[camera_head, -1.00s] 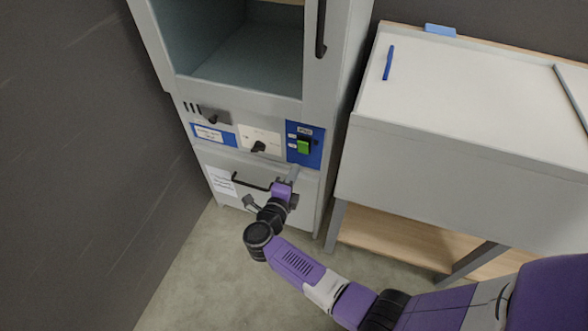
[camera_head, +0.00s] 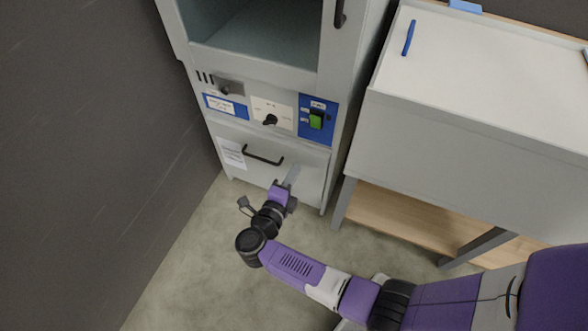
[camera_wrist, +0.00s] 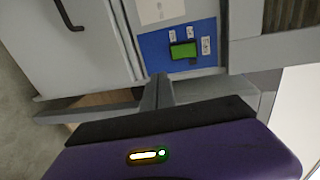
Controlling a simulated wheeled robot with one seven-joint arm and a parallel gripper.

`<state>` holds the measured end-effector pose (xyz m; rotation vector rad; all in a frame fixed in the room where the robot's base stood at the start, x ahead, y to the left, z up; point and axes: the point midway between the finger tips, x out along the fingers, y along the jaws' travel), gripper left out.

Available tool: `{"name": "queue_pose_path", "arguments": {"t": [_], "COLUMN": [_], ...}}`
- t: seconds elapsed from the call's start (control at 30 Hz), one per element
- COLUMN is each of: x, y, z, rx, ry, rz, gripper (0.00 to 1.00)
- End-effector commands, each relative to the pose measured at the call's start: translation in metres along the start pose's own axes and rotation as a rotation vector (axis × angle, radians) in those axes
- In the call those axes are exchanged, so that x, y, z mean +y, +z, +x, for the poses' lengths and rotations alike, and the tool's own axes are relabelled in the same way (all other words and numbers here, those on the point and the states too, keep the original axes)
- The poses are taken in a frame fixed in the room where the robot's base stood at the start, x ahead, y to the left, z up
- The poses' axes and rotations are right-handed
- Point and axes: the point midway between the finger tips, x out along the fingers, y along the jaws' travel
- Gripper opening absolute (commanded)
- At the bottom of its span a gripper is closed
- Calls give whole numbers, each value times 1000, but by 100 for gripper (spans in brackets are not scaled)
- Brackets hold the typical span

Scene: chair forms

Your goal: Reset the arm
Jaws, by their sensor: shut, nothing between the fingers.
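My purple and black arm reaches in from the lower right in the head view. My gripper (camera_head: 292,174) is in front of the lower panel of a grey cabinet (camera_head: 315,180). Its fingers are together with nothing between them. In the wrist view the closed fingers (camera_wrist: 160,90) point toward the cabinet, below a blue panel with a green switch (camera_wrist: 184,50). The gripper is apart from the black lower handle (camera_head: 263,156). Whether the fingertips touch the cabinet cannot be told.
The cabinet has an open upper chamber (camera_head: 262,40), a black knob (camera_head: 270,120) and labels. A white-topped bench (camera_head: 490,80) with a blue pen (camera_head: 408,38) stands to the right. A dark wall (camera_head: 80,130) is at left. The floor (camera_head: 190,270) at lower left is clear.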

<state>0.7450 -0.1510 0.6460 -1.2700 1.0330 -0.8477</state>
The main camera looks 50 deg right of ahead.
Motion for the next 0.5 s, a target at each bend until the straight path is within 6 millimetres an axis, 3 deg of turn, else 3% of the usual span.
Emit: {"name": "queue_pose_path", "arguments": {"t": [0.37, 0.5], "x": [0, -17], "y": [3, 30], "z": [0, -2], "rx": [-11, -111], "ry": [2, -44], "rz": [-8, -25], "gripper": [0, 0]}}
